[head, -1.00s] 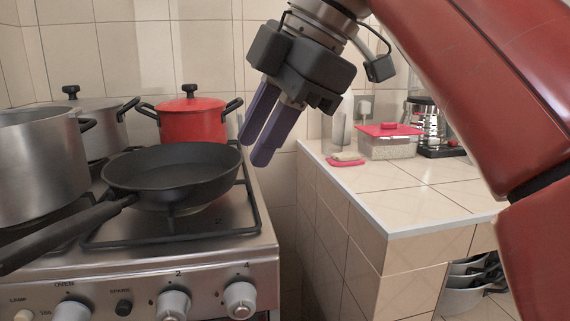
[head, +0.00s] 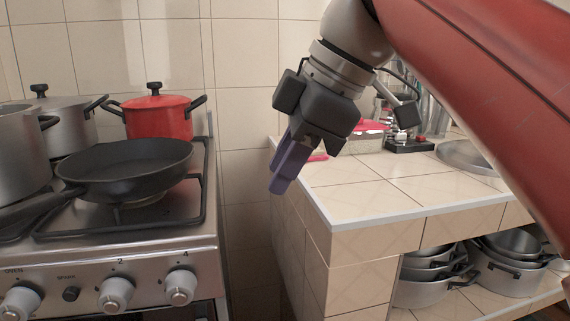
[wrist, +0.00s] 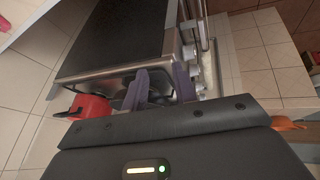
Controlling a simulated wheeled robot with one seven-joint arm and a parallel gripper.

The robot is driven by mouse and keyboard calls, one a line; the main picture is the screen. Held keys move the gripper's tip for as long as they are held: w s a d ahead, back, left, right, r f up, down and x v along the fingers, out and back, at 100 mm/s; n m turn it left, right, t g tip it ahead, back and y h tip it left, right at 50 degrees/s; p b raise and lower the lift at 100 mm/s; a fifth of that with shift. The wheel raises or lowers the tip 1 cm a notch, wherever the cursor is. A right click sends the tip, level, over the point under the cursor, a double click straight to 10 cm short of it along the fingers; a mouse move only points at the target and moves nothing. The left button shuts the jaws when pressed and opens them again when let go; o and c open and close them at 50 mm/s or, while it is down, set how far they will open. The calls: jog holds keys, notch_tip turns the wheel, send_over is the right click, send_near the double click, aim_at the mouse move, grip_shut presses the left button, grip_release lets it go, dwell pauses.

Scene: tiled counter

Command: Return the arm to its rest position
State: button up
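My gripper (head: 281,182) hangs from my red arm in the head view, with its purple fingers angled down over the gap between the stove and the tiled counter. The fingers overlap there. In the wrist view my gripper (wrist: 160,70) shows both fingers apart with nothing held between them, so it is open and empty. The fingers do not appear to touch anything.
The stove (head: 150,252) at left bears a black frying pan (head: 125,170), a red lidded pot (head: 158,117) and steel pots. The counter (head: 365,195) at right holds red-lidded containers at the back. Several pots (head: 508,278) sit on a shelf below. The counter's front is clear.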

jog(key=s+d+f+m+t+h, duration=0.1)
jog(key=d+f+m, duration=0.4)
jog(key=f, duration=0.5)
jog(key=s+d+f+m+t+h, duration=0.1)
jog(key=d+f+m, duration=0.4)
jog(key=f, duration=0.5)
jog(key=s+d+f+m+t+h, duration=0.1)
jog(key=s+d+f+m+h, duration=0.2)
jog(key=f+m, duration=0.5)
notch_tip(320, 180, down, 3)
jog(key=shift+s+d+r+m, duration=0.15)
jog(key=shift+s+d+m, duration=0.4)
jog(key=shift+d, duration=0.6)
jog(key=shift+s+a+n, duration=0.1)
jog(key=shift+a+n, duration=0.05)
jog(key=shift+n, duration=0.1)
